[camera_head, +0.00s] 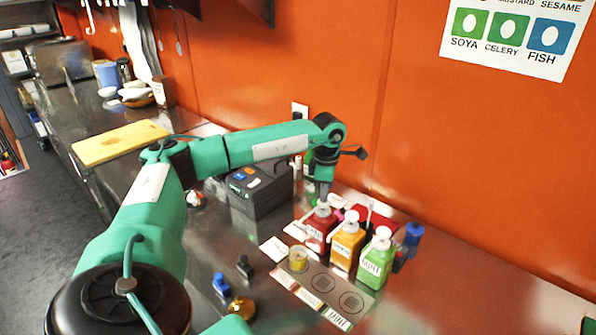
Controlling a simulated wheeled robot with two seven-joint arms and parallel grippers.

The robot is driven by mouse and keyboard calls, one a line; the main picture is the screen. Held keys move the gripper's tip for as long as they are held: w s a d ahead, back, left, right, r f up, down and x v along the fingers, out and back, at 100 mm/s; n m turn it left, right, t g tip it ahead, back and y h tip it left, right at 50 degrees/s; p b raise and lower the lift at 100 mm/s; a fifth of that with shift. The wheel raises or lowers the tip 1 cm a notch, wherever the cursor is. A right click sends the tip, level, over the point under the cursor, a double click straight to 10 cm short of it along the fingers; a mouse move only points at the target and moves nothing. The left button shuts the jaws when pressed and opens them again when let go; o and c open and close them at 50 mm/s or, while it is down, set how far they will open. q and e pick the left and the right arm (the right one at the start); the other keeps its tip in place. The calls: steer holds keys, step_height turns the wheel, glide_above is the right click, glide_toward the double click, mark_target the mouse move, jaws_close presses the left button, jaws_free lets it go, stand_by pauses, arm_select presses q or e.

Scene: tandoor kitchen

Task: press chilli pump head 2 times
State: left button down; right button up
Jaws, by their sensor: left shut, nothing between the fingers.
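A red pump bottle (318,232) with a white label, likely the chilli one, stands at the left of a row of three on the steel counter. Its pump head (324,210) is at the top, partly covered from above. My left gripper (323,194) points down right over this pump head, shut and with nothing held. I cannot tell whether its tips touch the head. An orange pump bottle (346,243) and a green pump bottle (377,260) labelled MINT stand to the right. My right gripper is not in view.
A mat (337,288) with ring marks lies before the bottles, with a small yellow-filled cup (298,259) on it. A dark box (262,192) stands left of the bottles. The orange wall (440,140) is close behind.

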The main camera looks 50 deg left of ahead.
arm_select(q)
steer(key=shift+f, duration=0.2)
steer(key=shift+f+b, duration=0.45)
steer(key=shift+r, duration=0.15)
steer(key=shift+r+p, duration=0.8)
steer(key=shift+r, duration=0.45)
step_height(320, 180, up, 6)
steer(key=p, duration=0.3)
steer(key=shift+p, duration=0.35)
steer(key=shift+f, duration=0.2)
